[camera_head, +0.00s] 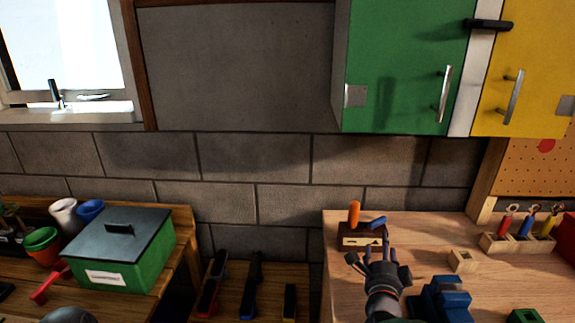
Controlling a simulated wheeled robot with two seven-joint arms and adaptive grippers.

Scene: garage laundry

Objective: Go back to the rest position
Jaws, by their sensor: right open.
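My right gripper (370,252) shows at the lower right, over the wooden workbench (425,224). Its dark fingers are spread and point away from me, and nothing shows between them. Just beyond the fingertips is a small dark wooden block (346,236) with a light front. An orange-handled tool (354,214) and a blue-handled tool (377,222) stand in or on it. I cannot tell whether the fingers touch the block. My left gripper is not seen.
A blue vise-like object (440,298) is close to the right of my right gripper. A small wooden block (462,261) and a wooden tool rack (515,245) are farther right. A green box (130,262) sits on the left bench. Green and yellow cabinets (405,65) hang above.

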